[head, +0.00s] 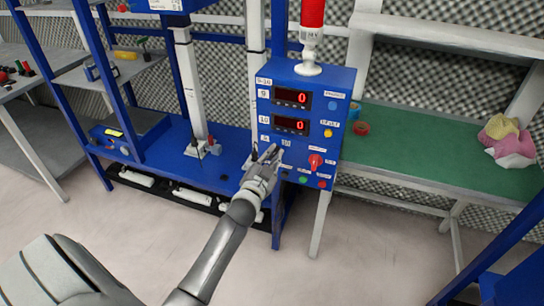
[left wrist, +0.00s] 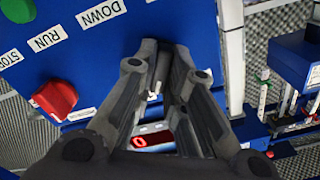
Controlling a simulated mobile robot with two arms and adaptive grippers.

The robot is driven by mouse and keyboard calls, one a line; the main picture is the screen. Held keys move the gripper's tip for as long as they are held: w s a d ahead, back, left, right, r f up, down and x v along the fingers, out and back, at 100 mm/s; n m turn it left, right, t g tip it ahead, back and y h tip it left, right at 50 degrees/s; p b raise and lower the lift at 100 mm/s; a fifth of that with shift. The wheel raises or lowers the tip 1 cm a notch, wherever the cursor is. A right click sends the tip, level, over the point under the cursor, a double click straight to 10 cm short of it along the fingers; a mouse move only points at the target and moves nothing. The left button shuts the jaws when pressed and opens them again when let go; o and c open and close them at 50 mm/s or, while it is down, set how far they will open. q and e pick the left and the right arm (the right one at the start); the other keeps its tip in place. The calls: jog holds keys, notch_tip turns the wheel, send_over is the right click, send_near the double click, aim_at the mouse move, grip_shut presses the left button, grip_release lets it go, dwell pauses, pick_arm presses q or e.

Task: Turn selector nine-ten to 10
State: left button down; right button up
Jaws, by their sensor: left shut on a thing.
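The blue control box (head: 340,95) stands upright in the middle of the head view, with two red displays both reading 0. Small labels 9 (head: 265,138) and 10 (head: 286,141) sit low on its left side. My left gripper (head: 268,155) is at the panel just below these labels, shut on the selector. The fingers hide the selector, so its pointing direction cannot be told. In the left wrist view my left gripper (left wrist: 160,68) has its fingertips close together against the blue panel (left wrist: 70,30). My right gripper is not in view.
A red knob (head: 316,161) sits right of the gripper, with green and red buttons below. It shows large in the left wrist view (left wrist: 56,98). A red lamp (head: 312,15) tops the box. A green bench (head: 430,150) is at right, blue shelving (head: 185,160) at left.

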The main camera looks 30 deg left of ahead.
pick_arm(q)
jog(key=c, duration=1.5)
grip_release()
jog(key=v, duration=1.2)
